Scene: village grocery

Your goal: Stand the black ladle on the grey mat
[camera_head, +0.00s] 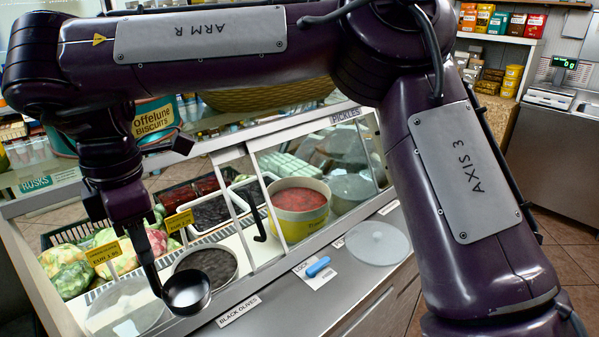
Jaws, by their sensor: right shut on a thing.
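My right gripper (135,222) is at the left, pointing down, shut on the black ladle (186,292). The ladle's handle runs down from the jaws, and its round bowl hangs low, in front of a round tub of dark contents (207,262) in the picture. I cannot tell the bowl's height above the counter. I cannot make out a grey mat for certain. A pale grey round disc (377,243) lies flat on the counter at the right, but it may be a lid. My left gripper is not in view.
The glass-fronted case holds a yellow tub of red contents (299,209) and dark trays. A black hooked handle (262,222) stands by its divider. A card with a blue piece (318,268) and a "BLACK OLIVES" label (239,311) lie on the counter (305,310). Price signs stand nearby.

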